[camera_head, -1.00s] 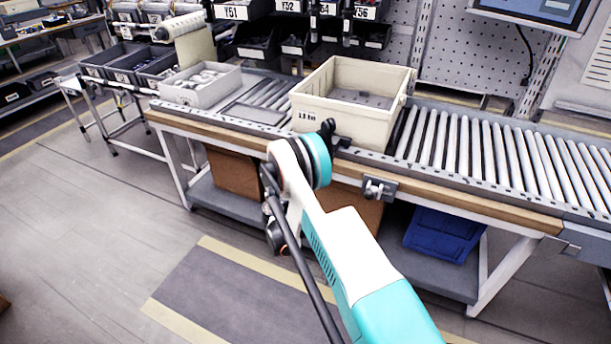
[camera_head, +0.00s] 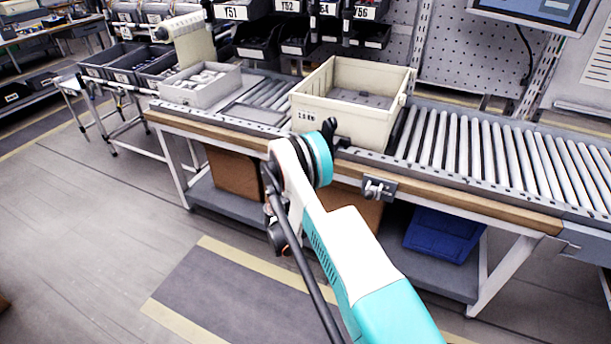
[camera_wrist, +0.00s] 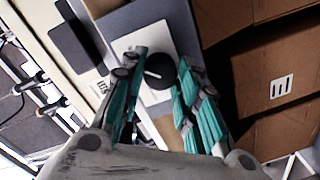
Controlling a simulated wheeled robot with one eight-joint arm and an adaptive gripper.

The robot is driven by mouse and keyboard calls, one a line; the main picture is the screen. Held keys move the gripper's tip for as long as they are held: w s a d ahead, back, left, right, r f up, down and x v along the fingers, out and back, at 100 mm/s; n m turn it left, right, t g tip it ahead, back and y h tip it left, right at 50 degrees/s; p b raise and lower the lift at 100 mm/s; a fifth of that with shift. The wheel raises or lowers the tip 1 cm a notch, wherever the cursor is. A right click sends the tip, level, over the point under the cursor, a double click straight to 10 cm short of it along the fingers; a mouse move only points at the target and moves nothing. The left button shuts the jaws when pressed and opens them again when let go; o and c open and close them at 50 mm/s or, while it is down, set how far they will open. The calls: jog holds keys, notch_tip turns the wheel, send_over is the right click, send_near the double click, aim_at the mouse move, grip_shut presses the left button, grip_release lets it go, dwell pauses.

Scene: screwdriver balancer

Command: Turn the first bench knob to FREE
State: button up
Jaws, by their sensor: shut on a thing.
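A round black knob (camera_wrist: 160,71) with a pale pointer mark sits on a white plate (camera_wrist: 142,43) in the wrist view. My gripper (camera_wrist: 158,75) has its teal fingers on either side of the knob and is shut on it. The knob's lower part runs down between the fingers. I cannot read any FREE mark on the plate. In the head view my arm hides this knob, and only a dark bit of my gripper (camera_head: 329,130) shows past the wrist, at the bench's front edge.
A cream tote (camera_head: 350,100) stands on the bench just behind my gripper. A second fitting (camera_head: 378,188) juts from the front edge to the right. Rollers (camera_head: 500,150) run rightward. Cardboard boxes (camera_wrist: 285,85) and a blue bin (camera_head: 443,235) sit below.

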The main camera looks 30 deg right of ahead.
jog(key=shift+s+f, duration=0.1)
jog(key=shift+f, duration=0.05)
jog(key=o, duration=1.1)
jog(key=o, duration=0.3)
jog(key=r, duration=0.6)
jog(key=shift+w+d+r, duration=0.1)
jog(key=shift+w, duration=0.2)
jog(key=r, duration=0.1)
jog(key=s+r, duration=0.1)
jog(key=r, duration=0.1)
jog(key=shift+r, duration=0.1)
jog(key=c, duration=0.3)
jog(key=shift+w+r, duration=0.25)
jog(key=shift+r, duration=0.1)
jog(key=shift+r, duration=0.1)
